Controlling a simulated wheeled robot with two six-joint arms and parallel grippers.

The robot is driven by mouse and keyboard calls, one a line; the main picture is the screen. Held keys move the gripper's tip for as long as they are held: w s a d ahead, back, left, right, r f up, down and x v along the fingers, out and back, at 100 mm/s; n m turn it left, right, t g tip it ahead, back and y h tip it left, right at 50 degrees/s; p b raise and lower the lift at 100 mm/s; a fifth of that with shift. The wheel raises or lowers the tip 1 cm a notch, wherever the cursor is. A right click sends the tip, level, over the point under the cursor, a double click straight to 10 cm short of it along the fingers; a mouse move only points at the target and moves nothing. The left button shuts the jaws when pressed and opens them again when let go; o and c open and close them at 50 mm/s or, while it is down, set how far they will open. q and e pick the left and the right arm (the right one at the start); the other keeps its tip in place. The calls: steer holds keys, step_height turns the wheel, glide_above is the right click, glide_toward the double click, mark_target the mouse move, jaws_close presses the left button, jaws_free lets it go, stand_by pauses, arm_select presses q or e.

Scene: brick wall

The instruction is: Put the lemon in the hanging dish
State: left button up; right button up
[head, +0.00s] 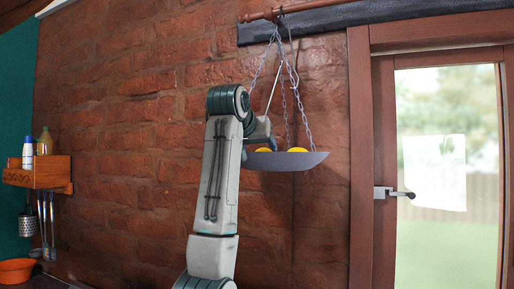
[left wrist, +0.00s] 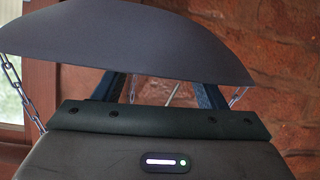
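The hanging dish (head: 285,162) is a shallow grey bowl hung on chains in front of the brick wall. Two yellow rounded things, lemon-like, show over its rim: one at the left (head: 263,150) and one at the right (head: 297,150). My left gripper (head: 262,138) is over the dish's left part, close above the left yellow thing. In the left wrist view the dish (left wrist: 130,38) appears upside down and covers the fingertips. The left gripper's fingers (left wrist: 165,90) stand wide apart there, with wall showing between them. My right gripper is not in view.
Chains (head: 283,90) rise from the dish to a wooden rod (head: 310,7), close beside my left gripper. A framed glass door (head: 445,150) with a handle is at the right. A wooden shelf (head: 40,172) with bottles is at the far left.

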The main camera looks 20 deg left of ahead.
arm_select(q)
steer(key=shift+w+r+p, duration=0.1)
steer(key=shift+r+p, duration=0.65)
steer(key=shift+r, duration=0.1)
steer(key=shift+s+f+b, duration=0.15)
steer(key=shift+s+b, duration=0.55)
steer(key=shift+b, duration=0.3)
steer(key=b+v, duration=0.8)
steer(key=v, duration=0.2)
steer(key=shift+s+r+b, duration=0.3)
steer(key=shift+w, duration=0.1)
